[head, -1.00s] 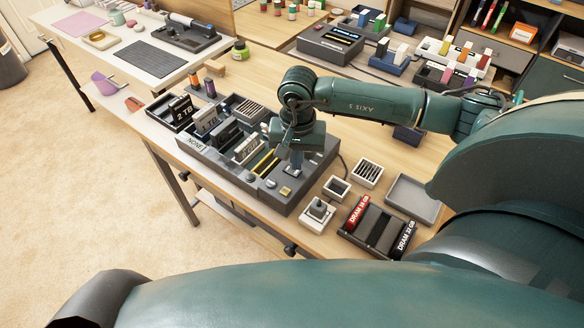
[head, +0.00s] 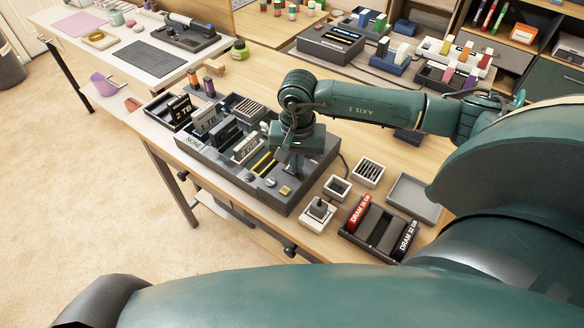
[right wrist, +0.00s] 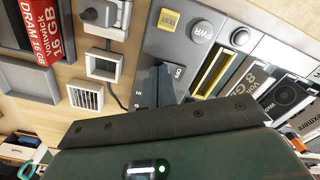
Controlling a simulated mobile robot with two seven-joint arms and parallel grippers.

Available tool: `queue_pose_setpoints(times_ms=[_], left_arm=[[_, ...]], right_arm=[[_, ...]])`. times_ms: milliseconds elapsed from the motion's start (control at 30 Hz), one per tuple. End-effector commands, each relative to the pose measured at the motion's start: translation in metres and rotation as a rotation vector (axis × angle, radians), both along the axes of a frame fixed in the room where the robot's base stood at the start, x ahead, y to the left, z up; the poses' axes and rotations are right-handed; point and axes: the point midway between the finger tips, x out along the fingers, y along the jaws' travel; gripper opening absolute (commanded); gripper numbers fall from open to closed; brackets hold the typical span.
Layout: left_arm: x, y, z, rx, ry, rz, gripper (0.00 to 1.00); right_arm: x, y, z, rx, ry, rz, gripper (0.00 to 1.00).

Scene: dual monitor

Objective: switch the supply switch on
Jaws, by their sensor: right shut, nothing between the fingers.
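The grey computer board (head: 235,165) lies on the wooden bench with drives and cards in its slots. My right gripper (head: 297,170) is shut and empty, pointing down over the board's right end. In the right wrist view its dark fingers (right wrist: 157,75) are together at the board's edge, beside a small, partly covered white label (right wrist: 178,72). The supply switch itself is hidden behind the fingers, so its position and any contact cannot be told. A yellow TEST button (right wrist: 170,20) and a round PWR button (right wrist: 201,31) show near the fingers. My left gripper is not in view.
A red DRAM module (head: 357,213) sits in a dark holder right of the board. A small block with a grey knob (head: 319,210), a white slotted box (head: 367,173) and an empty grey tray (head: 413,198) stand close by. A cable runs beside the board.

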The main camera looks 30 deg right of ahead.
Motion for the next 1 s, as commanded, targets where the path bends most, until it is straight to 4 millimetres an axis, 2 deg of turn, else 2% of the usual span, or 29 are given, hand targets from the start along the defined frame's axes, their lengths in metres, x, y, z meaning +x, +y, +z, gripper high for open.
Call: queue_pose_setpoints(times_ms=[300,467,1000], left_arm=[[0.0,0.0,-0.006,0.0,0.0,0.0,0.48],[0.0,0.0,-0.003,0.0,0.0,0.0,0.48],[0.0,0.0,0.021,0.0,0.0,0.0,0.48]], right_arm=[[0.0,0.0,-0.006,-0.001,0.001,0.0,0.0],[0.0,0.0,-0.003,-0.002,0.001,-0.001,0.0],[0.0,0.0,0.04,-0.001,-0.001,0.0,0.0]])
